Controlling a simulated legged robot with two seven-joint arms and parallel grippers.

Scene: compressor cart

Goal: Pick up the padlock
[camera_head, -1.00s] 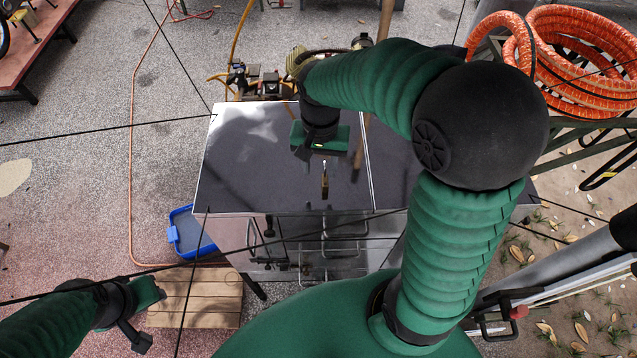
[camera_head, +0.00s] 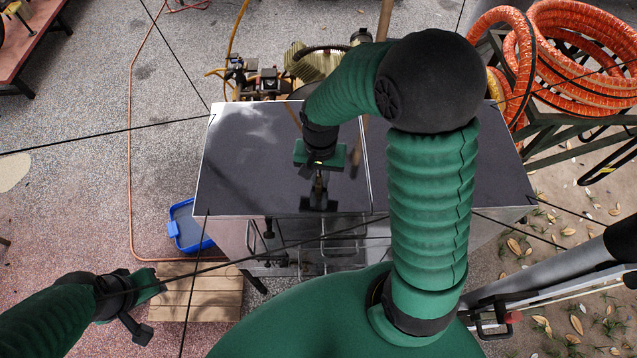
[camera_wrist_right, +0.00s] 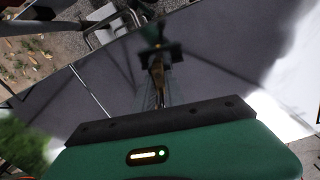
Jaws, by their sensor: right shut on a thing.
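My right gripper (camera_head: 318,194) reaches down to the dark cart top, near its front edge. In the right wrist view its fingers (camera_wrist_right: 157,66) are together on a small brass-brown thing (camera_wrist_right: 157,75), which I take to be the padlock. The fingers mostly cover the padlock, and in the head view I cannot make it out clearly. I cannot tell whether it touches the surface. My left gripper (camera_head: 146,310) hangs at the lower left, away from the cart; its finger opening is not clear.
The cart's glossy top (camera_head: 245,160) is otherwise clear. A compressor (camera_head: 265,80) stands behind it. Orange hose coils (camera_head: 580,60) lie at the upper right. A blue bin (camera_head: 188,230) and a wooden pallet (camera_head: 205,300) are at the left. Thin dark lines cross the view.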

